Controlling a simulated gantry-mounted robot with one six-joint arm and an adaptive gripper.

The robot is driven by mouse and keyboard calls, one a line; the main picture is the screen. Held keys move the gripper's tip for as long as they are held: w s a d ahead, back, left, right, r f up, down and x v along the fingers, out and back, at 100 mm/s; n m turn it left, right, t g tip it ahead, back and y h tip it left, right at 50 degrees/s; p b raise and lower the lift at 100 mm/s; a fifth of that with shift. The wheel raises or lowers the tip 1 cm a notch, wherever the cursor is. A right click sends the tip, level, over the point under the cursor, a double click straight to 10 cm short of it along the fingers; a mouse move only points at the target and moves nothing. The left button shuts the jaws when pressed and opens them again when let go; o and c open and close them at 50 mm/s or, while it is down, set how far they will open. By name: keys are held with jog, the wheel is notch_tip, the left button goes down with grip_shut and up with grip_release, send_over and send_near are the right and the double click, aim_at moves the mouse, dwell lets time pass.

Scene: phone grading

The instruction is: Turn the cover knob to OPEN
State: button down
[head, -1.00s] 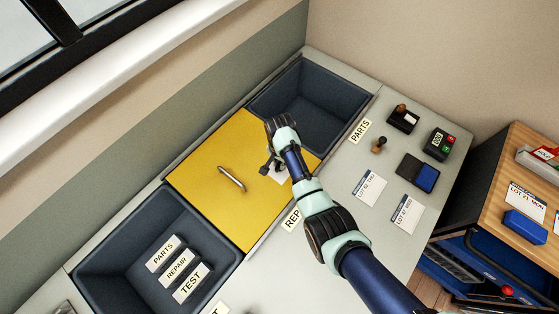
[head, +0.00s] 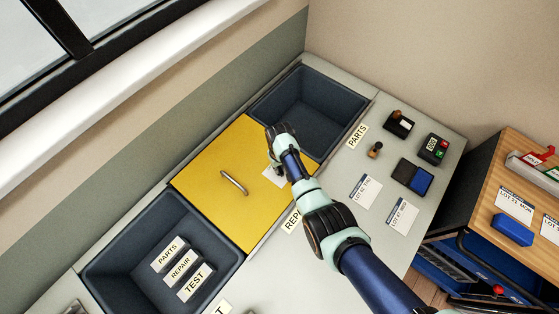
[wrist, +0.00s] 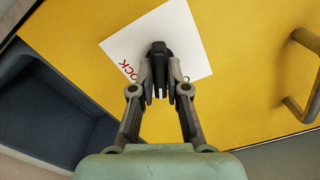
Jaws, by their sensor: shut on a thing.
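The yellow cover (head: 210,180) lies shut over the middle bin, with a curved metal handle (head: 234,183). In the wrist view, the cover (wrist: 240,110) carries a white label (wrist: 185,30) with red letters ending in "OCK" at its left. A bit of green lettering shows at the right, mostly hidden by my fingers. The black knob (wrist: 160,50) stands on the label, its narrow grip pointing down the picture between my fingertips. My gripper (wrist: 160,88) is shut on the knob. In the head view, my wrist hides the knob, and the label (head: 271,177) shows only partly.
An open dark bin (head: 310,100) lies beyond the cover. Another bin (head: 130,248) at the near left holds blocks marked PARTS, REPAIR and TEST. Stamps, an ink pad (head: 413,177) and lot cards (head: 365,191) lie on the counter at right.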

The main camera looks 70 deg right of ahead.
jog(key=n, duration=0.5)
jog(key=shift+p, duration=0.35)
jog(key=shift+n, duration=0.3)
jog(key=c, duration=1.2)
grip_release()
jog(key=shift+o, duration=0.2)
jog(key=shift+r, duration=0.15)
notch_tip(320, 180, up, 12)
